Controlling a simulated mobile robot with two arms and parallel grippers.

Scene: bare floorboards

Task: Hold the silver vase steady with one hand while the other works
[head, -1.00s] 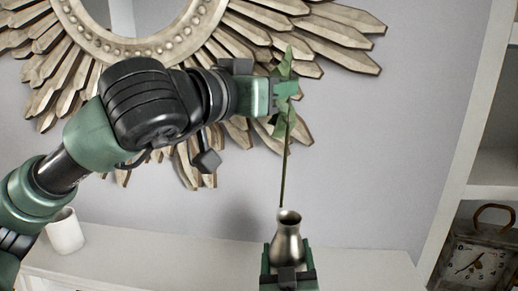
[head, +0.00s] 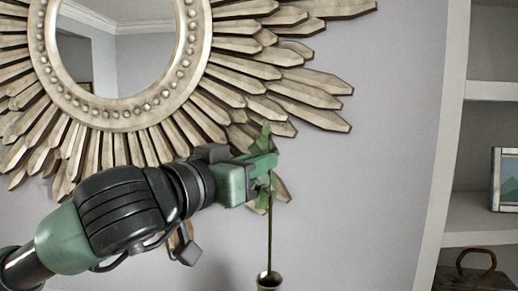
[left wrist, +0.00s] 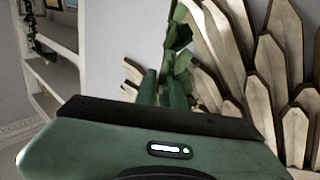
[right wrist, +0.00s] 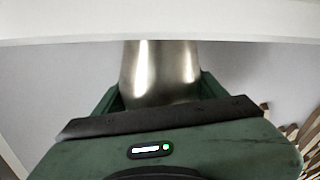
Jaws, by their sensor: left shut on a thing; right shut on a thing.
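The silver vase shows its rim (head: 269,280) at the bottom edge of the head view; its body (right wrist: 160,75) fills the middle of the right wrist view. My right gripper (right wrist: 158,98) is shut on the vase, a finger at each side; it is out of the head view. My left gripper (head: 260,170) is shut on the leafy upper part of a green stem (head: 269,232), above the vase. The stem hangs nearly upright and its lower end meets the vase mouth; how deep it reaches is hidden. Leaves (left wrist: 178,60) show at the left fingers.
A sunburst mirror (head: 185,75) hangs on the wall close behind my left gripper. A white shelf unit (head: 440,160) stands at the right, with a framed picture (head: 507,180) and a brown handled object (head: 475,272). The wall between is bare.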

